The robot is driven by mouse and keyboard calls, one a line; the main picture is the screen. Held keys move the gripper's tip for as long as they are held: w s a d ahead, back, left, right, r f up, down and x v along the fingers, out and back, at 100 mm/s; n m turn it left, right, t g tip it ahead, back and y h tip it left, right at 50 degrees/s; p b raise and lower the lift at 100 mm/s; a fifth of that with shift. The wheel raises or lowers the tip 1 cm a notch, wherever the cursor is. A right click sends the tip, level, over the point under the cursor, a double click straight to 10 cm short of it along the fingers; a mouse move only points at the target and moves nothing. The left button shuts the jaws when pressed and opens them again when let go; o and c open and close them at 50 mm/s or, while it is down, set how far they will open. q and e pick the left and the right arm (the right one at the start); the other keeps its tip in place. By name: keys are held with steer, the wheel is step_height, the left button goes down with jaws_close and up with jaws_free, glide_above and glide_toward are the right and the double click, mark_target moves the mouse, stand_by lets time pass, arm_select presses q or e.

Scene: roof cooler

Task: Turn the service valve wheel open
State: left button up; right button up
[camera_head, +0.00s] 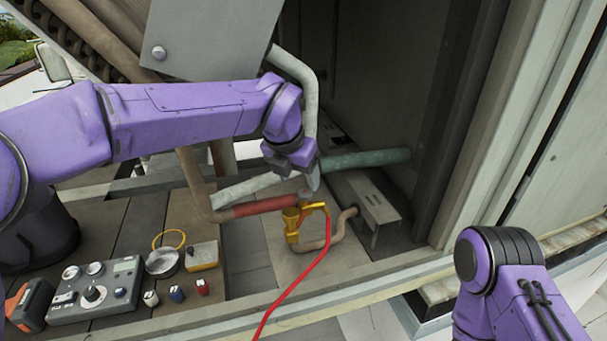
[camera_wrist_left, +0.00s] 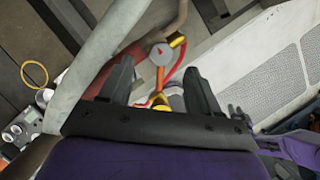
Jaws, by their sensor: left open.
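The service valve is a yellow fitting (camera_head: 291,223) on the pipework, low in the open cabinet. A grey round wheel (camera_wrist_left: 160,54) with a red mark shows in the left wrist view, just beyond the fingertips. In the head view the wheel is mostly hidden behind or beneath my gripper. My left gripper (camera_head: 312,182) is above the valve, with its fingers pointing down. In the left wrist view its two dark fingers (camera_wrist_left: 160,82) are spread apart with nothing held between them. I cannot tell any contact with the wheel.
A red hose (camera_head: 293,283) runs from the valve toward the front edge. Red-wrapped (camera_head: 262,207) and green-wrapped (camera_head: 365,159) pipes lie close around it. A grey control box (camera_head: 95,290), a meter and small fittings stand at the left. The cabinet wall (camera_head: 385,80) bounds the right.

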mark_target(305, 192)
arm_select(q)
steer(key=x, duration=0.4)
steer(key=shift+d+f+p, duration=0.2)
steer(key=shift+p, duration=0.2)
steer(key=shift+w+f, duration=0.1)
steer(key=shift+f, duration=0.1)
arm_select(e)
steer(key=shift+r, duration=0.9)
arm_select(q)
steer(key=c, duration=1)
arm_select(e)
steer(key=shift+f, duration=0.1)
